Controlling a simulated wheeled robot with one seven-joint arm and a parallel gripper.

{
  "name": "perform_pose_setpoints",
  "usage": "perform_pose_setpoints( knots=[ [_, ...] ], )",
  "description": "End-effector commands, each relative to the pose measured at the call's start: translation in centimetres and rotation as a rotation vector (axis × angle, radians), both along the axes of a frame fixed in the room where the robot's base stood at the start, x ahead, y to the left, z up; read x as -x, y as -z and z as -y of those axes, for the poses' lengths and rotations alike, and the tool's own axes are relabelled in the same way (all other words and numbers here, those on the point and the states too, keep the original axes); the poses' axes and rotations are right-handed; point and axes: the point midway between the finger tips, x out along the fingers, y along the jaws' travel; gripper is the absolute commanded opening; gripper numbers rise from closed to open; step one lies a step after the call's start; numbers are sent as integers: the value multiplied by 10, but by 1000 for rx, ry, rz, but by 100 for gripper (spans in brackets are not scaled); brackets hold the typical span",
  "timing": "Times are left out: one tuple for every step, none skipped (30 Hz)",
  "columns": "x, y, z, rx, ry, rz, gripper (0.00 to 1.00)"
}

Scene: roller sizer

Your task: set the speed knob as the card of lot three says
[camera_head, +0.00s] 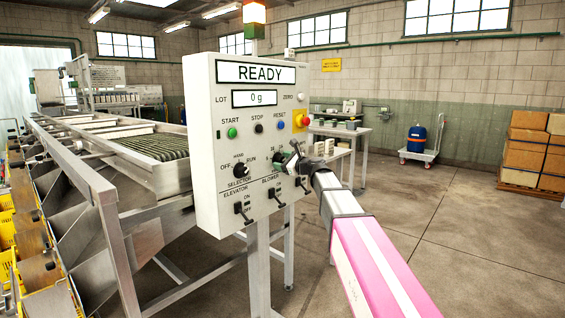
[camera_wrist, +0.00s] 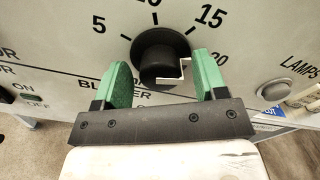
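The speed knob (camera_wrist: 158,48) is a round black dial on the white panel in the wrist view, ringed by numbers including 5, 15 and 20. A white angular mark shows at its lower right, on the side of 15 and 20; the exact setting is unclear. My gripper (camera_wrist: 162,66) has its green fingers apart, one at each side of the knob's lower part; I cannot tell whether they touch it. In the head view my gripper (camera_head: 290,160) is at the right of the control panel (camera_head: 207,165) and partly hides the knob. No readable lot card shows.
The panel display (camera_head: 256,73) reads READY and the lot display (camera_head: 255,98) reads 0 g. A red emergency button (camera_head: 303,120) is just above my gripper. The selector knob (camera_head: 241,170) and elevator switch (camera_head: 244,213) are left of it. Open floor lies to the right.

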Motion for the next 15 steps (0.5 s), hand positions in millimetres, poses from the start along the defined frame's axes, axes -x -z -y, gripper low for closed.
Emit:
perform_pose_setpoints(
  knots=[
    [0, 0, 0, -1, 0, 1, 65],
    [0, 0, 0, -1, 0, 1, 65],
    [0, -1, 0, -1, 0, 1, 65],
    [0, -1, 0, -1, 0, 1, 65],
    [0, -1, 0, -1, 0, 1, 65],
    [0, -1, 0, -2, 0, 1, 65],
    [0, -1, 0, -1, 0, 2, 65],
    [0, -1, 0, -1, 0, 2, 65],
    [2, -1, 2, -1, 0, 2, 65],
    [3, -1, 3, -1, 0, 2, 65],
    [5, -1, 5, -1, 0, 2, 65],
    [8, -1, 9, -2, 1, 2, 65],
    [11, -1, 12, -2, 1, 2, 65],
    [14, -1, 16, -1, 1, 2, 65],
    [18, -1, 21, -1, 2, 2, 65]
  ],
)
